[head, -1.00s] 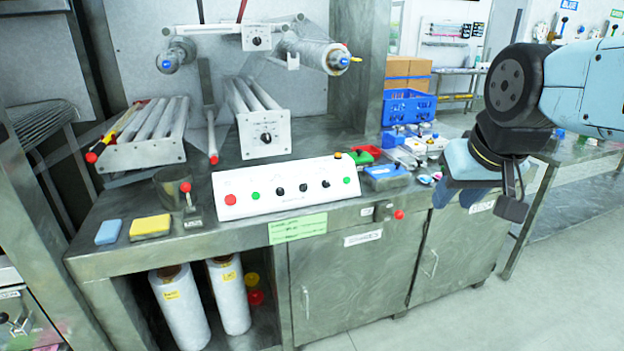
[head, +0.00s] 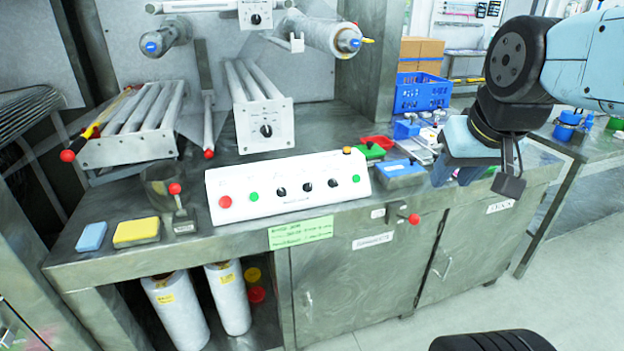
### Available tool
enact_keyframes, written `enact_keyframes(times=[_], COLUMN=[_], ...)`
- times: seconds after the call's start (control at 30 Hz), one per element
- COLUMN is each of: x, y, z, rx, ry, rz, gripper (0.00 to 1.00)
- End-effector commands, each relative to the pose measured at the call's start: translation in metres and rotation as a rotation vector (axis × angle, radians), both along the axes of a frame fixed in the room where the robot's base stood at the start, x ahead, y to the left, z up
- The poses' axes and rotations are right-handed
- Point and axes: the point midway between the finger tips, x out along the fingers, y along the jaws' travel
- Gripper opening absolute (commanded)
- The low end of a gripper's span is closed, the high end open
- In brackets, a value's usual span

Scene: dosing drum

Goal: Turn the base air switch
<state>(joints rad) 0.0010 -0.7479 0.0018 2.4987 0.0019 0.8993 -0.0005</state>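No label that I can read names the base air switch. A white sloped control panel (head: 288,187) on the steel bench carries a red button (head: 225,202), green buttons and several black rotary knobs (head: 308,187). A red-tipped valve handle (head: 413,218) sticks out from the bench's front edge, right of the panel. A white roller unit behind has one black knob (head: 266,130), and an upper unit has another (head: 256,19). My gripper (head: 465,178) hangs at the right, apart from these controls, in front of the bench's right part. Its fingers are partly hidden, so its opening is unclear.
A red-knobbed lever (head: 178,205) stands left of the panel, beside a yellow sponge (head: 136,232) and a blue one (head: 91,237). A blue crate (head: 422,92) and small trays sit behind my gripper. White cylinders (head: 177,310) stand under the bench.

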Motion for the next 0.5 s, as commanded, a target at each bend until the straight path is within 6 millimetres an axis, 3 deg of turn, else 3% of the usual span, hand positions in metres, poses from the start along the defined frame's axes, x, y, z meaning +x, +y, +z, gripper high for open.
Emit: enact_keyframes(times=[0.17, 0.5], x=[0.021, 0.116], y=[0.012, 0.064], z=[0.000, -0.022], rx=[0.004, 0.071], ry=[0.008, 0.040], rz=[0.005, 0.029], gripper=[0.37, 0.37])
